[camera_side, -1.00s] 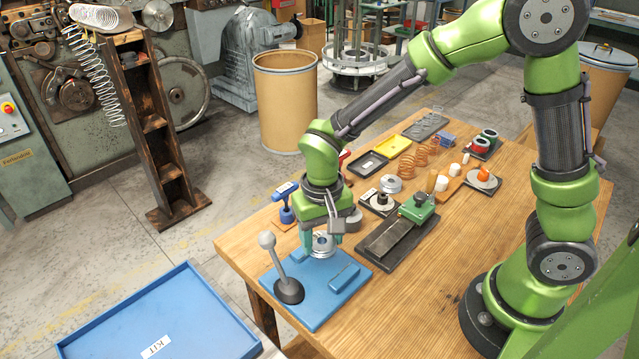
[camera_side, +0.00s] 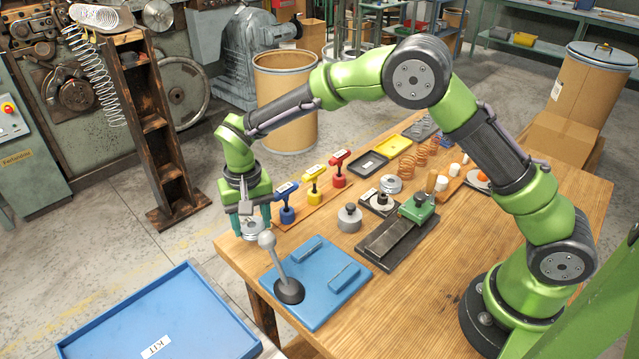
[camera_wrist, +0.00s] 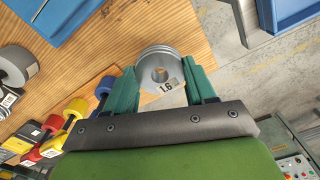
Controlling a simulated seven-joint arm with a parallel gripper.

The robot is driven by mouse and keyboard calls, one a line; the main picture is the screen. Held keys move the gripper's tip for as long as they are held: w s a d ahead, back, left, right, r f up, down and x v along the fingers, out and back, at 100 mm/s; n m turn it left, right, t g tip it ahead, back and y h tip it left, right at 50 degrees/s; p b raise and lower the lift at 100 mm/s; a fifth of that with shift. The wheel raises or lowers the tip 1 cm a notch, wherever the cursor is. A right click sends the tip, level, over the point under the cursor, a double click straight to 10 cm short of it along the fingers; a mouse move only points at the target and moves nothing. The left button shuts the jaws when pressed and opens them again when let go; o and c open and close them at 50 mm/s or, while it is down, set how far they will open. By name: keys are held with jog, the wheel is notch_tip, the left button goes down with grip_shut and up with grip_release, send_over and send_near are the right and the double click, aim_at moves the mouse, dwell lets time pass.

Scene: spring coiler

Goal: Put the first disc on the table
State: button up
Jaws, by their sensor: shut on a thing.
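My gripper (camera_side: 249,222) is shut on a round silver-grey disc (camera_side: 251,232), at the far left corner of the wooden table (camera_side: 440,300). In the wrist view, the disc (camera_wrist: 160,62) sits between the two teal fingers of my gripper (camera_wrist: 163,75). It looks like a short stack of layers with a centre hole and a "1.6" label. The disc is close to the table edge, partly hidden by the fingers in the side view. I cannot tell whether it touches the table. The blue base plate (camera_side: 325,262) with a ball-topped lever (camera_side: 273,262) is in front of it, without a disc on it.
Blue (camera_side: 286,203), yellow (camera_side: 313,183) and red (camera_side: 339,169) handled tools stand close behind my gripper. A grey knobbed weight (camera_side: 349,218) stands right of them. A blue KIT tray (camera_side: 120,318) is below left. Bare wood lies around the plate's back edge.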

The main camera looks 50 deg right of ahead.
aim_at(256, 243)
jog(key=shift+f, duration=1.45)
jog(key=shift+f, duration=0.1)
jog(key=o, duration=1.3)
jog(key=shift+s+f, duration=0.1)
jog(key=shift+o, duration=0.2)
